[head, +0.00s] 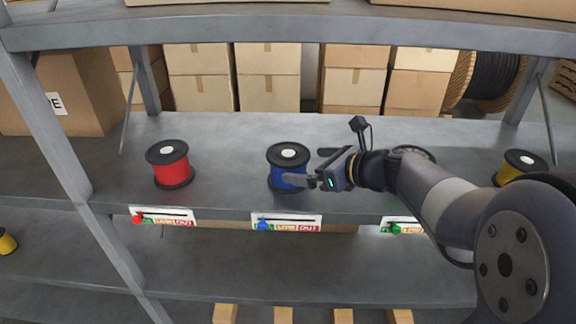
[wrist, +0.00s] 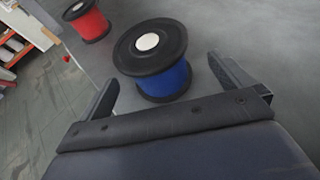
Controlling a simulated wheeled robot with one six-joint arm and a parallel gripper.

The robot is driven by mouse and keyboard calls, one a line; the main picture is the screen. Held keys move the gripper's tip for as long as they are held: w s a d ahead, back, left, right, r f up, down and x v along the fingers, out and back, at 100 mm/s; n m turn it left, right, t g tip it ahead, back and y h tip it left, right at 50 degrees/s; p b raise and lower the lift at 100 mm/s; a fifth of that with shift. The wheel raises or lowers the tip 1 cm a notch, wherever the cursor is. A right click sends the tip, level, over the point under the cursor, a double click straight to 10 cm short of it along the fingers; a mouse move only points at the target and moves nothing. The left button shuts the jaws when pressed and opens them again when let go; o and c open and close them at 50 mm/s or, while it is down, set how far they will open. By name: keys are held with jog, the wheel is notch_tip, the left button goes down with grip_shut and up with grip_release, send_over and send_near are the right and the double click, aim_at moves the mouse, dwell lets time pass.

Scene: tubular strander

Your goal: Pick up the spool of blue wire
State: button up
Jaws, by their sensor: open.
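The spool of blue wire (head: 288,167) stands upright on the grey shelf, with black flanges and a white disc on top. It also shows in the wrist view (wrist: 165,80), just beyond and between my fingers. My gripper (head: 305,168) is open at the right side of the spool in the head view, one finger overlapping the spool's front. In the wrist view my gripper (wrist: 163,85) has its fingers spread wide, one on each side of the spool. I cannot tell whether a finger touches it.
A red spool (head: 170,166) stands to the left, and a yellow spool (head: 519,167) to the right. A further black flange (head: 414,153) is partly hidden behind my arm. Labels (head: 286,222) line the shelf's front edge. An upright post (head: 62,130) stands at left; cardboard boxes (head: 268,75) are behind.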

aim_at(293, 164)
jog(key=x, duration=0.4)
jog(key=shift+s+a+p, duration=0.2)
jog(key=shift+a+p, duration=0.15)
jog(key=shift+a, duration=0.05)
jog(key=shift+w+a+f, duration=0.2)
jog(key=shift+w+a, duration=0.05)
jog(key=c, duration=1.4)
